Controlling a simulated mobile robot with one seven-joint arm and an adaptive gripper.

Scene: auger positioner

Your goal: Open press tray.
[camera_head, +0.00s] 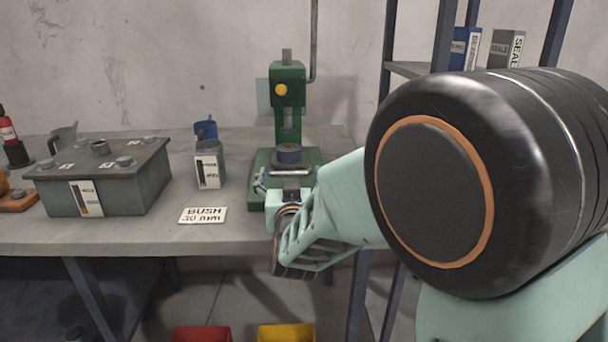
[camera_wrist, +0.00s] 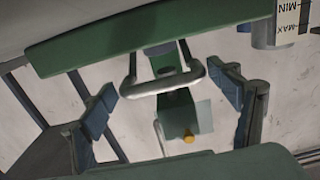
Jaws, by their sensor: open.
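The green press (camera_head: 289,88) stands at the back of the workbench, with a yellow knob on its head. A grey U-shaped handle (camera_head: 290,172) shows low on its front, just past my gripper (camera_head: 283,186). In the wrist view the handle (camera_wrist: 163,87) lies between the spread fingers of my gripper (camera_wrist: 172,106). The blue-padded fingers stand apart on either side of it, and I see no contact. The gripper is open and empty. A dark round piece (camera_head: 289,153) sits on the press above the handle. My gripper and arm hide part of the press's lower front.
A grey canister (camera_head: 209,164) with a label stands left of the press. A "BUSH" card (camera_head: 203,215) lies in front of it. A dark box (camera_head: 104,178) stands farther left. A metal shelf (camera_head: 410,68) rises at the right. Red (camera_head: 202,334) and yellow (camera_head: 287,333) bins are below.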

